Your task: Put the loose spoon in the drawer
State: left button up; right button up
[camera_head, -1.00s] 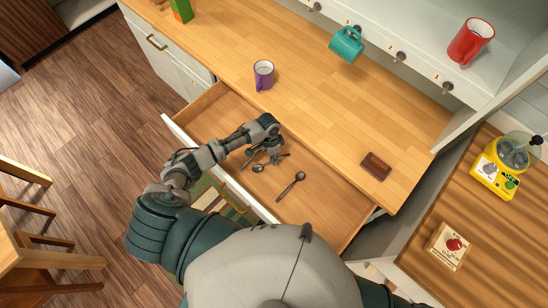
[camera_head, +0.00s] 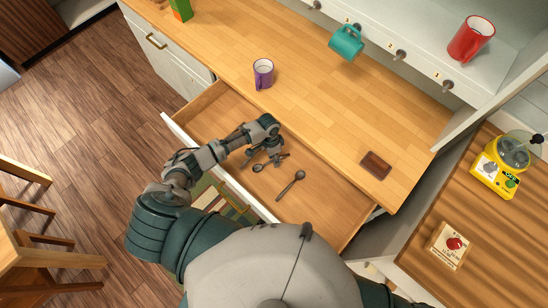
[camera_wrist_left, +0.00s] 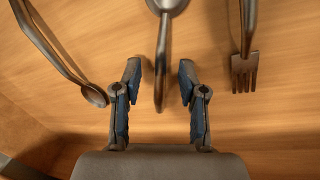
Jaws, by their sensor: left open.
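The open drawer (camera_head: 325,208) holds several pieces of cutlery. One spoon (camera_head: 290,186) lies apart toward the drawer's middle. A second spoon (camera_head: 258,168) lies near my left gripper (camera_head: 271,151), which is over the drawer and partly hides other cutlery. In the left wrist view, my gripper (camera_wrist_left: 160,88) is open. A spoon handle (camera_wrist_left: 162,62) lies between its fingertips, with the bowl at the top edge. Another spoon (camera_wrist_left: 95,96) lies to the left and a fork (camera_wrist_left: 243,70) to the right. I cannot tell which spoon is the loose one. My right gripper is out of view.
A teal mug (camera_head: 346,44) is near the shelf hooks, and a red mug (camera_head: 471,40) is on the shelf. Chairs stand at lower left.

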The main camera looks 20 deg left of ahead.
pick_arm(q)
jog(key=v, duration=1.2)
